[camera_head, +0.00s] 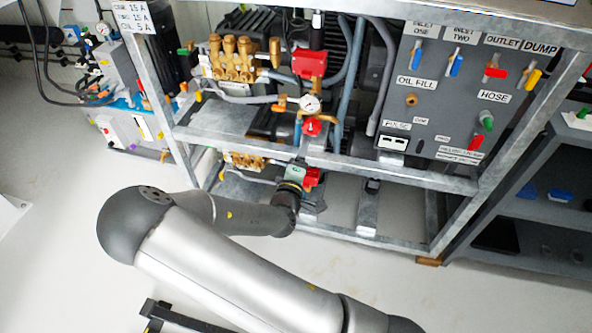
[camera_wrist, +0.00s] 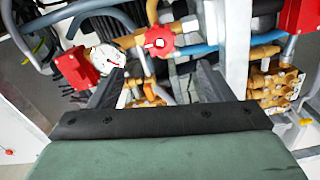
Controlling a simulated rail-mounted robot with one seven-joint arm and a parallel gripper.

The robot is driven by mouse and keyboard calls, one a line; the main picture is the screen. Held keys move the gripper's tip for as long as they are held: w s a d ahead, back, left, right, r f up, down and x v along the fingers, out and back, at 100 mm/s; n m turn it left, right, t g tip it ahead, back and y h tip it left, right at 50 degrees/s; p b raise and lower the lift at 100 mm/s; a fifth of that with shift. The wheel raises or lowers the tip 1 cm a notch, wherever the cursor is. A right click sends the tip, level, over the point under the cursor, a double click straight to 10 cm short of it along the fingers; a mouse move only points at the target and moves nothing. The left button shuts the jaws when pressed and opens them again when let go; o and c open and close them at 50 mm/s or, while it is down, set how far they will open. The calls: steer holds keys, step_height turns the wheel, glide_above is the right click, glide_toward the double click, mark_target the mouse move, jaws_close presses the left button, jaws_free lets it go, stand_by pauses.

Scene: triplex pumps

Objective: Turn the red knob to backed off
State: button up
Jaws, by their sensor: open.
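The red knob (camera_wrist: 159,40) shows in the wrist view as a lobed handwheel with a small white mark on its face. It sits on brass pipework above the middle of the gap between my fingers. In the head view the red knob (camera_head: 313,126) is just below a round white gauge (camera_head: 310,103). My gripper (camera_wrist: 158,82) is open, with two dark fingers spread apart and nothing held between them. The fingertips appear short of the knob, not around it. In the head view my arm reaches into the frame's lower bay, below the knob, and the fingertips are hard to make out.
Beside the knob in the wrist view are the gauge (camera_wrist: 106,57) and a red box (camera_wrist: 75,68). Brass pump fittings (camera_wrist: 272,85) stand to the right. Metal frame bars (camera_head: 330,163) cross near my arm. A grey valve panel (camera_head: 440,95) is at the right.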

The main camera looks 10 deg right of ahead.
steer(key=v, duration=0.5)
steer(key=shift+s+a, duration=0.1)
steer(key=shift+s, duration=0.25)
steer(key=s+d+r+m+g+y+p, duration=0.2)
steer(key=s+r+m+g+p, duration=0.25)
steer(key=s+r+p, duration=0.5)
steer(key=s+d+r+m+g+y+p, duration=0.2)
steer(key=s+r+m+g+y+p, duration=0.3)
steer(key=r, duration=0.7)
steer(key=s+d+r+m+g+p, duration=0.2)
steer(key=s+r+g+p, duration=0.45)
steer(key=s+r, duration=0.3)
step_height(320, 180, down, 9)
steer(key=d+b, duration=0.1)
steer(key=b, duration=0.9)
steer(key=shift+d+g, duration=0.3)
